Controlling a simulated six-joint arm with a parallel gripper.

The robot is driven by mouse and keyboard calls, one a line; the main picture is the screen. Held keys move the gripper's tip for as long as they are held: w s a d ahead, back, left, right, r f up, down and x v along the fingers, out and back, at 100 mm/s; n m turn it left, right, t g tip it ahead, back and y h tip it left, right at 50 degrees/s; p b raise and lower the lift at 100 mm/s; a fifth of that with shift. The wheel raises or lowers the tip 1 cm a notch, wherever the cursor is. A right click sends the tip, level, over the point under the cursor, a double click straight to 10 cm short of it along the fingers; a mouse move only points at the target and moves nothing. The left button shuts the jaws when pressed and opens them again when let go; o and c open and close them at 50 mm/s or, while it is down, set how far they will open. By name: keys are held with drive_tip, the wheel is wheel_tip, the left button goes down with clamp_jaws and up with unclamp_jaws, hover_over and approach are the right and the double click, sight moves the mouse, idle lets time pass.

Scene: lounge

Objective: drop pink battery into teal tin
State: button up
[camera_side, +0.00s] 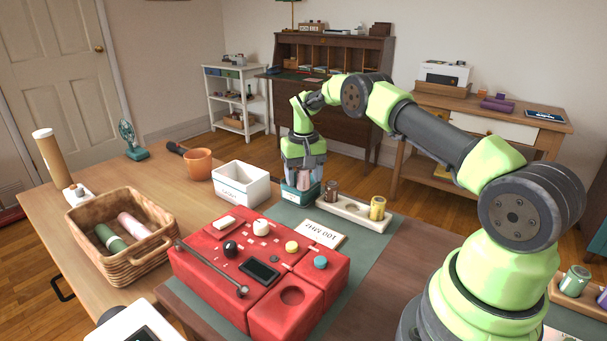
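The teal tin (300,196) stands on the green mat, left of a pale battery tray. My gripper (303,180) points straight down right over the tin, its fingertips at about the height of the tin's rim. The pink battery (303,183) shows as a small pink patch between the fingers, which appear closed on it. The fingers hide most of it, and its lower end is hidden by the tin.
The pale tray (352,213) holds a brown battery (332,190) and a yellow battery (377,208). A white bin (240,185) and an orange mug (198,164) stand left. A red panel box (258,270) is in front. A wicker basket (120,260) holds green and pink rolls.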

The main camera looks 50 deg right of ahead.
drive_tip(key=shift+r, duration=0.1)
drive_tip(key=s+a+r+n+t, duration=0.1)
drive_tip(key=a+r, duration=0.2)
drive_tip(key=r, duration=0.8)
drive_tip(key=s+a+r+t, duration=0.1)
drive_tip(key=a+r, duration=0.2)
drive_tip(key=r, duration=0.8)
drive_tip(key=s+a+r+n+t, duration=0.1)
drive_tip(key=s+a+r, duration=0.5)
drive_tip(key=s+a, duration=0.1)
drive_tip(key=s+a+f+t+y, duration=0.1)
drive_tip(key=s+a, duration=0.3)
drive_tip(key=s, duration=0.5)
drive_tip(key=s+a+f+n+t+y, duration=0.1)
drive_tip(key=s+a+f+t, duration=0.1)
drive_tip(key=s, duration=0.6)
drive_tip(key=shift+s+a+f+t, duration=0.4)
drive_tip(key=shift+a+t, duration=0.2)
drive_tip(key=shift+a, duration=0.3)
drive_tip(key=shift+o, duration=0.4)
